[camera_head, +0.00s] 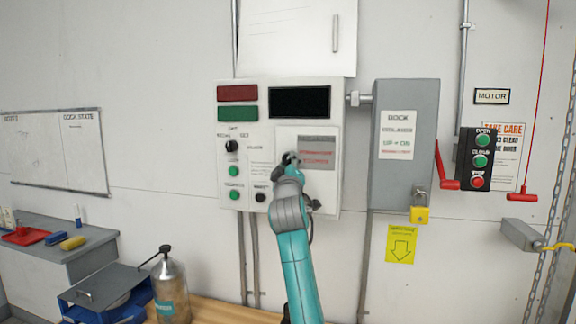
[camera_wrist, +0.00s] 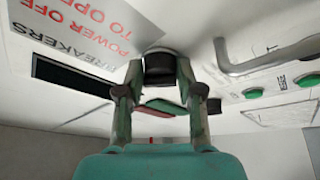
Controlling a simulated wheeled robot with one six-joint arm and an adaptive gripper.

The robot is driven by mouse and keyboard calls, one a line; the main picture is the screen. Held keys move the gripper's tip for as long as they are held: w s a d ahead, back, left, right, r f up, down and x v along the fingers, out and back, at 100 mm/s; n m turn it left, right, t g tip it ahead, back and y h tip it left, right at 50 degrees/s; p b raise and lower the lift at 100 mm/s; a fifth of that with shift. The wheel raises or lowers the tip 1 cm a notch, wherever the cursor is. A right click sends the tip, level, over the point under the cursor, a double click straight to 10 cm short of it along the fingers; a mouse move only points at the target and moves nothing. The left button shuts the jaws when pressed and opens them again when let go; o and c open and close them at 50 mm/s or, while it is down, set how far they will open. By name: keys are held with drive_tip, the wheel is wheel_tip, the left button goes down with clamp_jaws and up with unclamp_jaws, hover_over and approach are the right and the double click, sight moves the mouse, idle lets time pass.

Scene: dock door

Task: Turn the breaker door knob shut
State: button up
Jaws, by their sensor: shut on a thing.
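The breaker door (camera_head: 303,180) is a pale panel on the lower right of the white control box, with a grey label (camera_head: 318,150) about breakers and power off. Its dark knob (camera_wrist: 160,68) shows in the wrist view beside the label. My gripper (camera_wrist: 162,82) has one finger on each side of the knob and is shut on it. In the head view my gripper (camera_head: 289,160) is at the left of the label and hides most of the knob. The door looks flush with the box, but I cannot tell whether it is latched.
The control box (camera_head: 222,150) carries a black display (camera_head: 300,102) and several buttons. A grey bar handle (camera_wrist: 265,62) stands out near my gripper. A grey switch box (camera_head: 405,90) with a red lever (camera_head: 442,165) is at right. A metal flask (camera_head: 171,290) stands lower left.

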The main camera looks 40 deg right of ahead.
drive_tip(key=n+y, duration=0.1)
drive_tip(key=n, duration=0.2)
drive_tip(key=n+y, duration=0.2)
drive_tip(key=n, duration=0.2)
drive_tip(key=shift+r+n, duration=0.15)
drive_tip(key=shift+n, duration=0.15)
idle(0.3)
drive_tip(key=o, duration=1.1)
drive_tip(key=shift+o, duration=0.2)
drive_tip(key=shift+s, duration=0.15)
drive_tip(key=v, duration=1.1)
drive_tip(key=shift+s+a+r, duration=0.15)
drive_tip(key=shift+s, duration=0.25)
